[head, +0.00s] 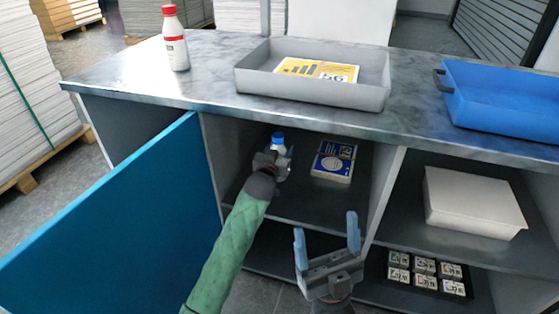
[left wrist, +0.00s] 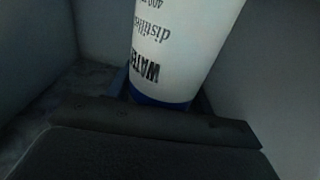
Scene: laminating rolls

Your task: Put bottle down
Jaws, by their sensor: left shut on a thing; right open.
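A white bottle with a blue cap (head: 278,142) stands roughly upright inside the left cabinet compartment, in the head view. My left gripper (head: 272,163) is shut on it, with the arm reaching in through the open front. In the left wrist view the white bottle (left wrist: 180,45) shows upside-down lettering, "WATER" and "distilled", and a blue band near the gripper. Its base is hidden in the head view, so I cannot tell whether it touches the shelf (head: 290,205). My right gripper (head: 327,240) is open and empty in front of the cabinet.
Blue and yellow printed boxes (head: 334,162) lie right of the bottle. A blue door (head: 120,225) stands open at left. The countertop holds a red-capped bottle (head: 175,45), a grey tray (head: 312,91) and a blue tray (head: 500,110). A white box (head: 470,200) sits on the right shelf.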

